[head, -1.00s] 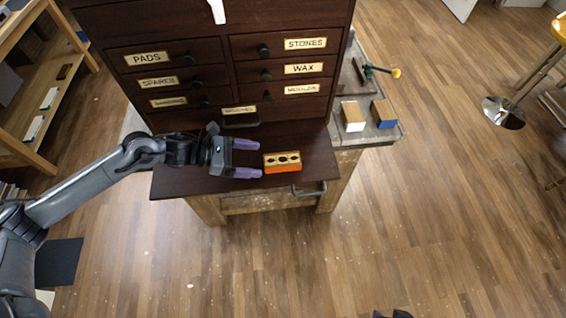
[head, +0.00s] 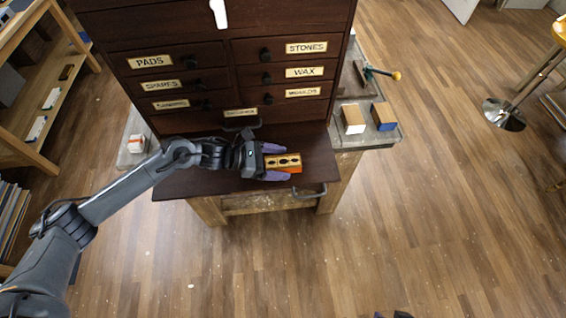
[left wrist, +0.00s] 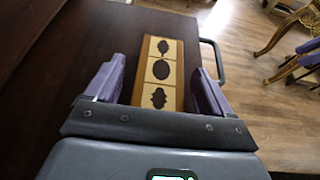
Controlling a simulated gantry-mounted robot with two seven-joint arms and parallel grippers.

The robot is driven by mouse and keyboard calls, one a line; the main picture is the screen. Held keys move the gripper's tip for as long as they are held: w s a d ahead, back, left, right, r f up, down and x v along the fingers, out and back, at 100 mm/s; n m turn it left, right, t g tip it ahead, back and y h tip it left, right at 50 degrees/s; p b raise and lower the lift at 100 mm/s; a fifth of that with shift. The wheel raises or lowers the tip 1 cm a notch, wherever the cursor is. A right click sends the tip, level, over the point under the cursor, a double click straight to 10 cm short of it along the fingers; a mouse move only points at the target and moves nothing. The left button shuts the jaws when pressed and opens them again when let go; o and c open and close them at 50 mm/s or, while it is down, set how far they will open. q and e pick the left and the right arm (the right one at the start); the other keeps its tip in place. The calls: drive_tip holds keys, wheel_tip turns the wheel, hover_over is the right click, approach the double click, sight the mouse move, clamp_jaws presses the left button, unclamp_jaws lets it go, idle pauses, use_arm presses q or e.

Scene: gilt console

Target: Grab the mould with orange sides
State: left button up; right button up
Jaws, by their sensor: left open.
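The mould (head: 284,160) with orange sides lies on the dark pulled-out board at the cabinet's front. Its pale top has three dark carved shapes, and an orange side shows at its front right. My left gripper (head: 277,162) is open, with its purple fingers on either side of the mould's near end. In the left wrist view the mould (left wrist: 160,68) lies lengthwise between and beyond the open fingers (left wrist: 157,85). Gaps show between it and both fingers. My right gripper is not clearly in view.
The dark board (head: 205,180) has free room left of the mould. A metal handle (head: 309,192) sticks out at its front edge. The labelled drawers (head: 215,80) rise behind.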

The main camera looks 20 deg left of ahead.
use_arm(q)
drive_tip(key=c, duration=1.1)
drive_tip(key=shift+r, duration=0.15)
